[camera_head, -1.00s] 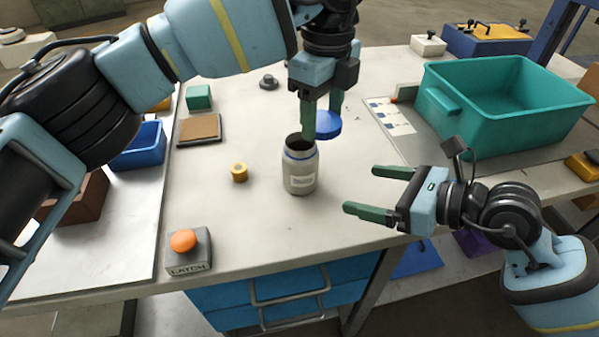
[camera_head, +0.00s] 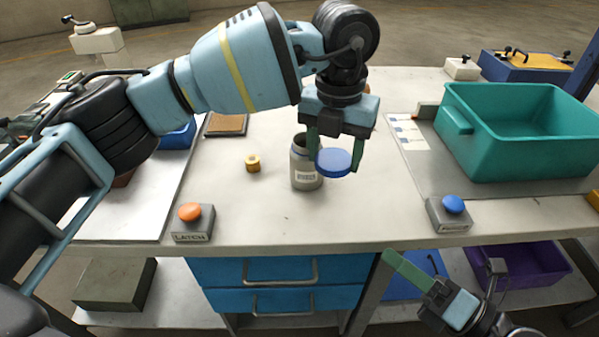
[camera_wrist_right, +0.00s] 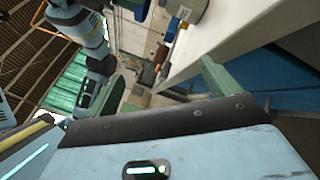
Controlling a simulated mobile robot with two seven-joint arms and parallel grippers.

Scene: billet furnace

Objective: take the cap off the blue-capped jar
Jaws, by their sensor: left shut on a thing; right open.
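The grey jar (camera_head: 300,172) stands upright on the bench with its mouth open and a pale label on its side. The blue cap (camera_head: 333,164) is off the jar, between the fingers of my left gripper (camera_head: 335,160), which is shut on it. The cap is held just right of the jar's mouth and overlaps the jar's right side in the head view; I cannot tell if they touch. My right gripper (camera_head: 405,268) is open and empty, low in front of the bench's front edge. Its fingers also show in the right wrist view (camera_wrist_right: 165,85).
A teal bin (camera_head: 470,165) stands at the right. A button box with an orange button (camera_head: 190,212) and one with a blue button (camera_head: 453,205) sit near the front edge. The front middle of the bench is clear.

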